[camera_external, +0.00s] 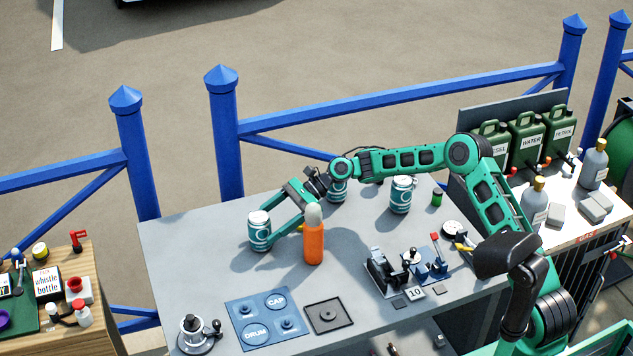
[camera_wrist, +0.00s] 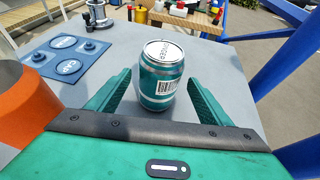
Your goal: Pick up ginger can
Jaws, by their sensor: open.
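A teal and white can (camera_external: 259,231) stands upright near the left of the grey table. Two similar cans stand farther right, one (camera_external: 401,196) in plain view and one (camera_external: 337,191) partly behind my arm. Their flavours are not readable.
An orange bottle (camera_external: 313,242) stands close beside my gripper, and shows large in the wrist view (camera_wrist: 25,105). A blue mat (camera_external: 263,338) marked CAP and DRUM lies in front. Winch hardware (camera_external: 387,270) sits to the right. Blue railings (camera_external: 400,98) run behind the table.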

